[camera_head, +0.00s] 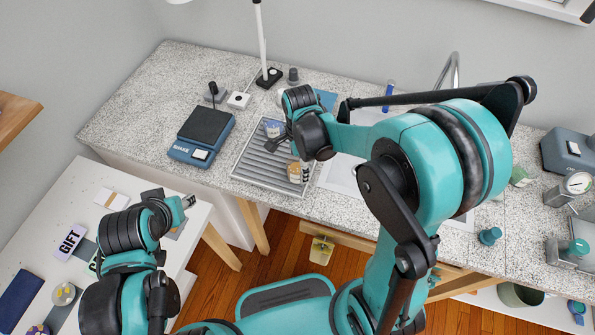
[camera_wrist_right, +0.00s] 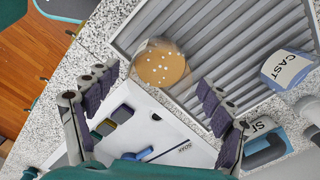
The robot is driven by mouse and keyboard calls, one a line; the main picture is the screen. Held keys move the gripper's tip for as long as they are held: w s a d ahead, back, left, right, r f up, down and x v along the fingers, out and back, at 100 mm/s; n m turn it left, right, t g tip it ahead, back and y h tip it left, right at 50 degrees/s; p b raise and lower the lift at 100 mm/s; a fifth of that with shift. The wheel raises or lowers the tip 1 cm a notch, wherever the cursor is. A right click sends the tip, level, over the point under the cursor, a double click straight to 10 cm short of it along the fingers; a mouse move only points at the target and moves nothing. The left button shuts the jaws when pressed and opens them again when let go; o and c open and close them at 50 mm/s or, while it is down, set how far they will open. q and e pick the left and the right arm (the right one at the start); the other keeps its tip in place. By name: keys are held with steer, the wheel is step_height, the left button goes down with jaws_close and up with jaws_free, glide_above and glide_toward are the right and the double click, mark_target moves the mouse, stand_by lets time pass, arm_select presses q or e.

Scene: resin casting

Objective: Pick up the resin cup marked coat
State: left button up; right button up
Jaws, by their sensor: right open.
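A clear cup of tan resin with white specks (camera_wrist_right: 160,68) shows in the right wrist view at the edge of the slatted metal tray (camera_wrist_right: 235,55). It lies ahead, between the spread fingers of my right gripper (camera_wrist_right: 165,95), which is open and empty. No marking is readable on it. Another cup (camera_wrist_right: 288,70) reads CAST and stands on the tray to the right. In the head view, an amber cup (camera_head: 295,172) is at the tray's right front, partly hidden by my right gripper (camera_head: 287,155). My left gripper (camera_head: 180,207) is over the white table; its jaw opening is unclear.
A lamp (camera_head: 265,65) stands behind. A partly cut-off object lettered ST (camera_wrist_right: 268,145) is at the wrist view's lower right. A GIFT card (camera_head: 70,241) lies on the white table. The counter's far left is clear.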

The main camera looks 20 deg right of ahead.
steer(key=c, duration=1.3)
steer(key=shift+r, duration=0.1)
